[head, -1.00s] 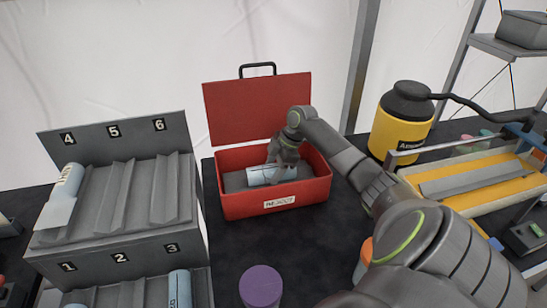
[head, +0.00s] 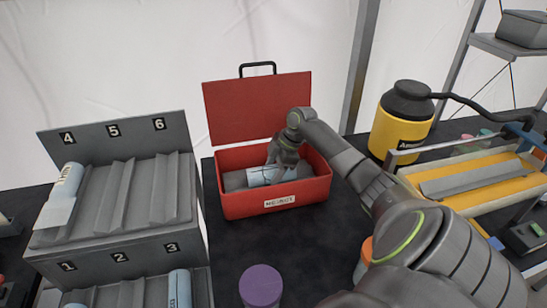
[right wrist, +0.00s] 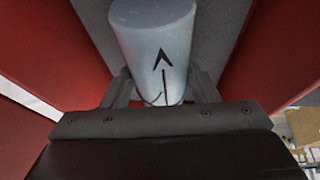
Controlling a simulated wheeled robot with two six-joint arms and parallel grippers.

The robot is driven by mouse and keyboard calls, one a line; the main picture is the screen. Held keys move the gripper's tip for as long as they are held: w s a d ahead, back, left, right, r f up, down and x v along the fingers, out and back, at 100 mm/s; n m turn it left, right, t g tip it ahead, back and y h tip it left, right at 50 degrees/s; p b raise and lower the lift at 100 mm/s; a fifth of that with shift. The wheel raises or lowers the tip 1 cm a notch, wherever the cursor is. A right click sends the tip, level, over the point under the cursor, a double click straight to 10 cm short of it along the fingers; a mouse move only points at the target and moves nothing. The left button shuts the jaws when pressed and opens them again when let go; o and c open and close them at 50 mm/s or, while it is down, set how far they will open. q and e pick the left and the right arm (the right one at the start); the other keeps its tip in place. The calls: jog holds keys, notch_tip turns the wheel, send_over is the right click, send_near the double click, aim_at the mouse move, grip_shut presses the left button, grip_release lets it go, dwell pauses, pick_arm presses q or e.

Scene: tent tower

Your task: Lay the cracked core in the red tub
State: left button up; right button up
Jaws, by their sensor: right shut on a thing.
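The cracked core (head: 258,177) is a pale blue cylinder with thin dark lines, lying lengthwise left to right inside the open red tub (head: 242,207). My right gripper (head: 275,163) reaches down into the tub and is shut on the core around its middle. In the right wrist view the core (right wrist: 153,40) sits between the two fingers, with a black arrow-like mark on it, over a grey tub floor (right wrist: 215,25). Whether the core touches that floor is hard to tell. My left gripper is not in view.
A grey numbered rack (head: 120,250) holding pale cylinders stands at the left. A purple-topped cylinder (head: 261,284) is in front of the tub. A yellow flask (head: 400,125) and a yellow-lined tray (head: 470,185) are at the right. The tub's lid (head: 258,108) stands open behind.

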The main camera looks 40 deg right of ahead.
jog(key=shift+f, duration=0.1)
jog(key=o, duration=1.3)
jog(key=shift+o, duration=0.2)
jog(key=b+v, duration=0.3)
jog(key=v, duration=1.4)
jog(key=shift+r, duration=0.2)
jog(key=shift+s, duration=0.15)
